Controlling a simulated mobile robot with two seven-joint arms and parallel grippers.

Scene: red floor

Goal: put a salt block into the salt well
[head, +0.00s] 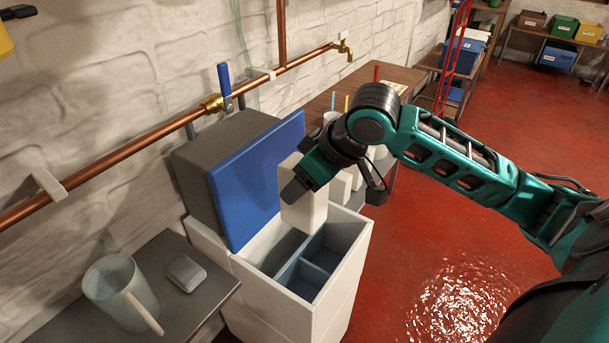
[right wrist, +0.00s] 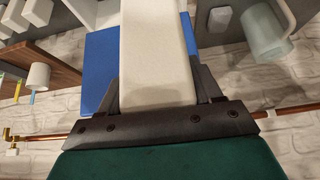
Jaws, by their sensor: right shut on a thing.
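My right gripper (head: 300,180) is shut on a white salt block (head: 305,213) and holds it upright over the open white cabinet. In the right wrist view the block (right wrist: 153,45) sits between the two dark fingers (right wrist: 155,88). The block hides part of the opening's far end. A blue lid (head: 255,180) stands raised at the left of the opening. My left gripper is not in view.
A jug (head: 113,283) and a small grey object (head: 185,272) rest on a dark side table at the left. A copper pipe (head: 150,137) runs along the wall. The red floor at right is clear.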

